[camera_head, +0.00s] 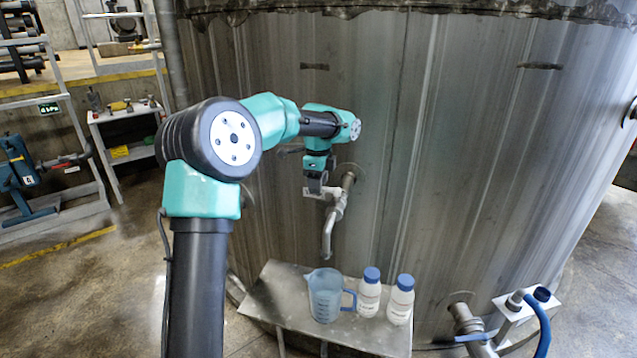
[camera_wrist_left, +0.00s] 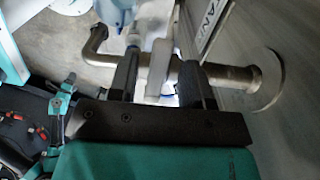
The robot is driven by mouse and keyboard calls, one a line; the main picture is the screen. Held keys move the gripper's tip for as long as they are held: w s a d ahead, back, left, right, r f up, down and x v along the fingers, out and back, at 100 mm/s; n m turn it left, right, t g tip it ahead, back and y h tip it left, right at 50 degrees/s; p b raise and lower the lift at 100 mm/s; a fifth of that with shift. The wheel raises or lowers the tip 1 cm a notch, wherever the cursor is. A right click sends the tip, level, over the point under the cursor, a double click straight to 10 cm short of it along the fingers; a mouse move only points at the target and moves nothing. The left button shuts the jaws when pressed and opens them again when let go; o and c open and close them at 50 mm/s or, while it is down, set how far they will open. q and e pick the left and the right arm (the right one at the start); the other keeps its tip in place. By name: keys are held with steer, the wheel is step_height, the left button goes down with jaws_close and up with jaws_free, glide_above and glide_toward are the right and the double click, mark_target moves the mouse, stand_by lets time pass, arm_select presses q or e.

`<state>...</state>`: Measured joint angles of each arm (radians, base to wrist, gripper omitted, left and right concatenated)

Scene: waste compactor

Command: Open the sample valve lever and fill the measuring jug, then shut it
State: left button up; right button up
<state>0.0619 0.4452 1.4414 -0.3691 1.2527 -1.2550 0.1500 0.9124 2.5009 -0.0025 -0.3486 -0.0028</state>
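The sample valve (camera_head: 338,203) comes out of the tank wall, and its spout (camera_head: 327,240) bends down. The translucent blue measuring jug (camera_head: 324,296) stands upright on a metal shelf below the spout end. I cannot make out liquid in it. My left gripper (camera_head: 318,188) is at the valve, pointing down. In the left wrist view, the pale valve lever (camera_wrist_left: 158,68) lies between my two dark fingers (camera_wrist_left: 158,84), with a visible gap on its left side. The fingers are apart. In the head view the gripper mostly hides the lever. My right gripper is in neither view.
Two white bottles with blue caps (camera_head: 369,296) (camera_head: 400,303) stand right of the jug on the metal shelf (camera_head: 270,293). The tank wall (camera_head: 450,150) is close behind the valve. Another pipe outlet with a blue handle (camera_head: 470,325) is lower right.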

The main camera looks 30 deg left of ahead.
arm_select(q)
step_height(320, 180, up, 18)
steer(key=shift+f, duration=0.25)
stand_by(0.6)
steer(key=shift+f, duration=0.1)
stand_by(1.1)
